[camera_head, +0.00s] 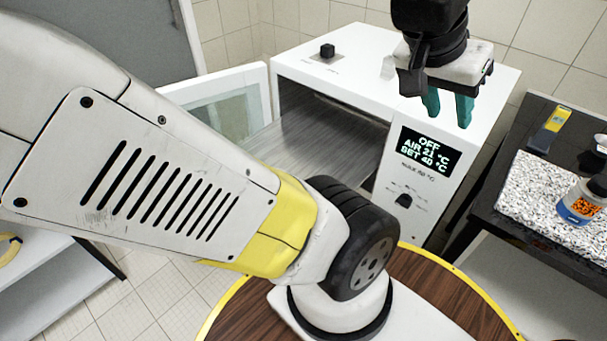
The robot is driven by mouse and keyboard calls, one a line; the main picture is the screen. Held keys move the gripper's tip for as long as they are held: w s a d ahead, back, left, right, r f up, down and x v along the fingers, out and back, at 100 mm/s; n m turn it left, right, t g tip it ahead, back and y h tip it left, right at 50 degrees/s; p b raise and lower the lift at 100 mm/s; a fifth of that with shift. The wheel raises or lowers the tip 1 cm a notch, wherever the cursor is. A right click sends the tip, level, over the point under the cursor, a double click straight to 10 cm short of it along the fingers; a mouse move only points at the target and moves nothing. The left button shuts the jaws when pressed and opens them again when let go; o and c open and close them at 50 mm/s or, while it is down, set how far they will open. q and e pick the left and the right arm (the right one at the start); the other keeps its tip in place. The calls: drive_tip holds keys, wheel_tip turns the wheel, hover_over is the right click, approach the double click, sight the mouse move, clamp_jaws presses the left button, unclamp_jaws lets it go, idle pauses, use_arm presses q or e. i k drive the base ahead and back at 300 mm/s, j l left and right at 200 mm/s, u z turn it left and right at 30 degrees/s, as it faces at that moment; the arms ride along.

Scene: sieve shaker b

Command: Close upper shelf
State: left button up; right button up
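The upper shelf (310,140) is a ribbed grey metal sheet in the opening of a white heating cabinet (350,50). It appears slid out, reaching forward past the opening; my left arm hides its near part. The cabinet's door (230,100), white with a glass pane, stands open on the left. My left gripper (448,113), with teal fingers, hangs above the front right of the cabinet, near the display. Its fingers point down with a gap between them and nothing in it. It is apart from the shelf. My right gripper is not in view.
The cabinet's display (427,150) reads OFF, with a black knob (404,200) below. A round wooden table (430,290) with a yellow rim stands in front. A dark bench (550,150) at the right bears a speckled slab and a jar (580,203).

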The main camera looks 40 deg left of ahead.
sight(321, 135)
drive_tip(key=u, duration=1.85)
drive_tip(key=l, duration=0.35)
drive_tip(key=k+l+u, duration=0.1)
drive_tip(key=l, duration=0.2)
